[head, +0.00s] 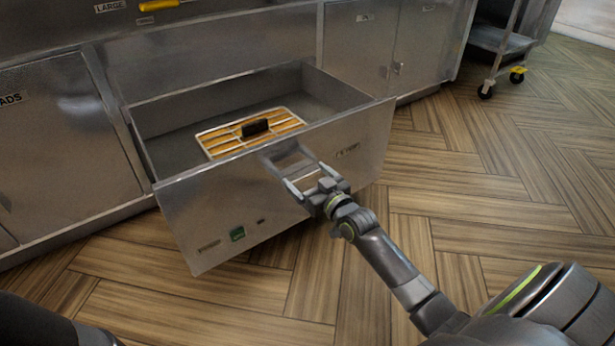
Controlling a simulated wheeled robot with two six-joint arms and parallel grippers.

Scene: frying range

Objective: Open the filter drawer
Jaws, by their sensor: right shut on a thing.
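The filter drawer (215,222) is a grey metal drawer pulled well out of the cabinet, with its open top showing. Inside it lies a filter panel (222,143) with orange-brown slats, a pale frame and a dark block-shaped grip on top. My right gripper (307,183) is at the middle of the drawer front, shut on the drawer handle (288,160). The fingers partly hide the handle. My left gripper is out of view.
Closed metal cabinet doors stand left (60,145) and right (375,45) of the drawer. A wheeled cart (500,42) stands at the upper right. The wooden floor (480,190) in front and to the right is clear.

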